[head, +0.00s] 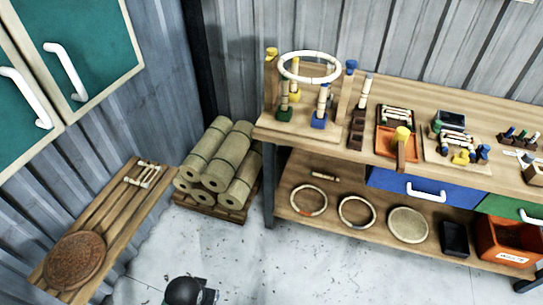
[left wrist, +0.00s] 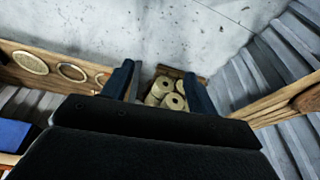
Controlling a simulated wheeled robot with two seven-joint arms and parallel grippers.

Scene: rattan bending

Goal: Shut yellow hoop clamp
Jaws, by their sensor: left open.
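A pale hoop (head: 310,67) rests level above the left end of the workbench, around a wooden stand. Yellow-topped clamp parts show at the stand's back left (head: 271,53) and below the hoop (head: 294,94). A blue clamp part (head: 351,66) is at the right, with a blue-based post (head: 319,119) and a green-based post (head: 285,113) in front. I cannot tell whether the yellow clamp is open or shut. My left gripper (left wrist: 158,73) is open and empty in the left wrist view, away from the bench top. My right gripper is not in view.
The workbench (head: 480,110) carries trays and small tools, including a yellow-headed mallet (head: 402,134). Rings (head: 308,200) lie on the lower shelf. A slatted bench (head: 105,210) is at left.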

